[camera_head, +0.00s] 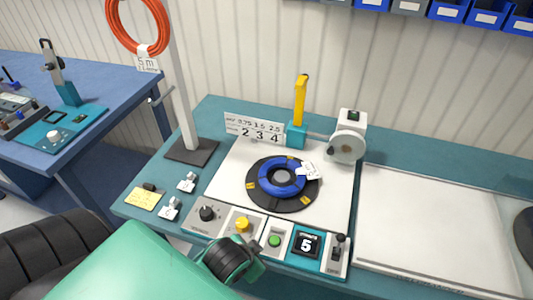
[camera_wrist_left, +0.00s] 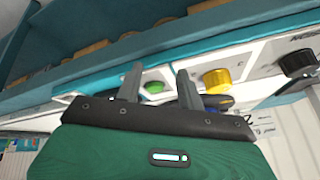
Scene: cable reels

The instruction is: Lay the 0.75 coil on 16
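A blue coil (camera_head: 270,178) lies flat on the black turntable (camera_head: 253,193) in the head view, with a white tag (camera_head: 307,171) whose writing is too small to read. An orange coil (camera_head: 108,15) hangs on a post at the upper left, tagged "5 m". Neither coil shows a clear 0.75 mark, and no 16 is legible. My left gripper (camera_wrist_left: 159,72) is open and empty in the left wrist view, its two fingers apart near the control panel's buttons. In the head view its fingers are hidden behind my green arm. My right gripper is out of view.
A sign (camera_head: 255,129) lists 0.75, 1.5, 2.5 over 2, 3, 4. A yellow lever (camera_head: 300,100) and a white wheel unit (camera_head: 348,140) stand behind the turntable. A display (camera_head: 306,245) reads 5. A bare white board (camera_head: 430,230) lies right; blue bins (camera_head: 487,14) hang above.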

